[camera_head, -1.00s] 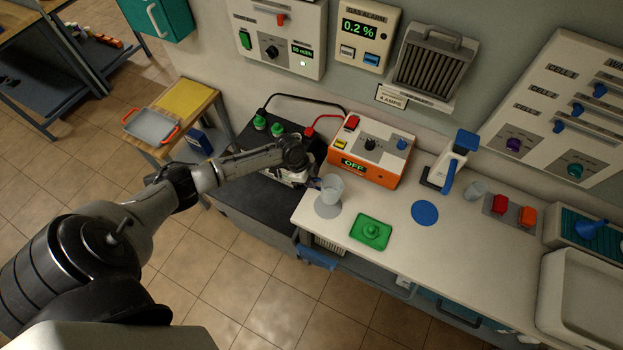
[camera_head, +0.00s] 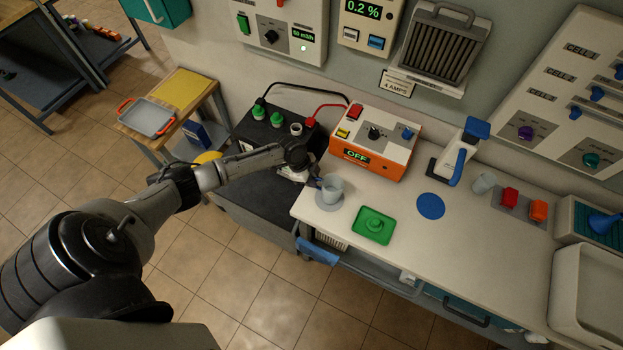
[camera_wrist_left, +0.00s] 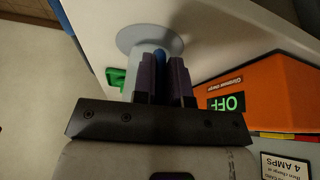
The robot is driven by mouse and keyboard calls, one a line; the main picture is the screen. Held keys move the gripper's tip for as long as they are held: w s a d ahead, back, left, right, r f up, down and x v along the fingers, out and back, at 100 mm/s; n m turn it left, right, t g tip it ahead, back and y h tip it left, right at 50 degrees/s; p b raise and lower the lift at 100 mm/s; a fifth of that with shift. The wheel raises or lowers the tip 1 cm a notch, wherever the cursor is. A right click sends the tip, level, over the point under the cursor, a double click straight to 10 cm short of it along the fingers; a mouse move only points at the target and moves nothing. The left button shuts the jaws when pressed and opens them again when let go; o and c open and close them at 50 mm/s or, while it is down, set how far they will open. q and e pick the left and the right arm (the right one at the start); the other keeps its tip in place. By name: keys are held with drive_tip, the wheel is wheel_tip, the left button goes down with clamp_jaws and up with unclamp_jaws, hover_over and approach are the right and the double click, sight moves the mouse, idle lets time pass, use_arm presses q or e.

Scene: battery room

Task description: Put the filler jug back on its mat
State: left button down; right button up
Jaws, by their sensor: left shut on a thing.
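The filler jug (camera_head: 334,186) is a pale grey-blue cup with a blue handle, upright at the bench's left end. My left gripper (camera_head: 316,183) is shut on its handle from the left; in the left wrist view the fingers (camera_wrist_left: 166,80) close on the blue handle (camera_wrist_left: 160,60). The round grey mat (camera_head: 328,205) lies under the jug and shows partly around its base. It also shows in the left wrist view (camera_wrist_left: 150,36), where the jug (camera_wrist_left: 142,65) overlaps its edge. I cannot tell whether the base touches the mat. My right gripper is not in view.
A green tray (camera_head: 386,233) and a blue round mat (camera_head: 431,206) lie to the right. The orange charger (camera_head: 372,148) stands behind the jug. The black battery (camera_head: 258,130) is to the left, behind my arm. A blue-and-white dispenser (camera_head: 460,155) stands farther right.

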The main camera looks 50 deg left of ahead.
use_arm(q)
drive_tip(key=shift+f+b, duration=0.4)
drive_tip(key=shift+f, duration=0.05)
idle(0.4)
drive_tip(key=c, duration=1.1)
unclamp_jaws()
drive_tip(key=shift+r, duration=0.1)
drive_tip(key=v, duration=1.3)
drive_tip(key=shift+a+r, duration=0.1)
drive_tip(key=shift+r, duration=0.3)
